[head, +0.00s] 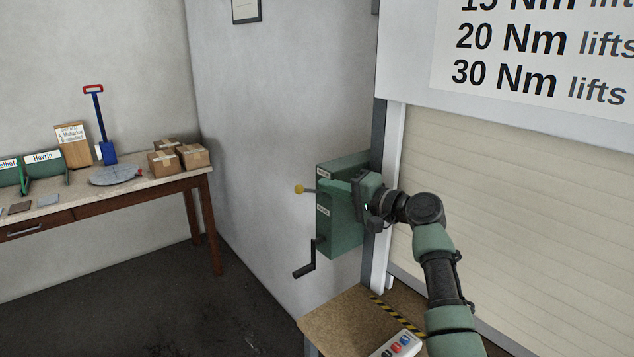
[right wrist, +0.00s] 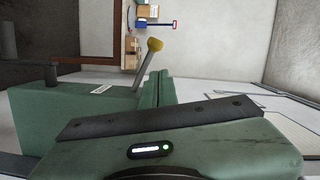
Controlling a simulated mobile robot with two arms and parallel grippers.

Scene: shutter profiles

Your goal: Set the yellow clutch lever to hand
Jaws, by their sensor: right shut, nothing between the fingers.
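The clutch lever (head: 307,190) has a yellow knob and a thin grey rod. It sticks out to the left from the side of a green gearbox (head: 340,235) on the wall, between two small white labels too small to read. In the right wrist view the lever (right wrist: 149,60) stands out from the green housing (right wrist: 75,120), tilted. My right gripper (head: 360,190) is shut and empty, in front of the gearbox's right part, to the right of the lever and apart from it. My left gripper is not in view.
A crank handle (head: 306,266) hangs below the gearbox. A small table (head: 335,315) with a button box (head: 399,346) stands beneath it. A roller shutter (head: 510,200) fills the right side. A workbench (head: 95,200) with cartons stands at left; the floor between is clear.

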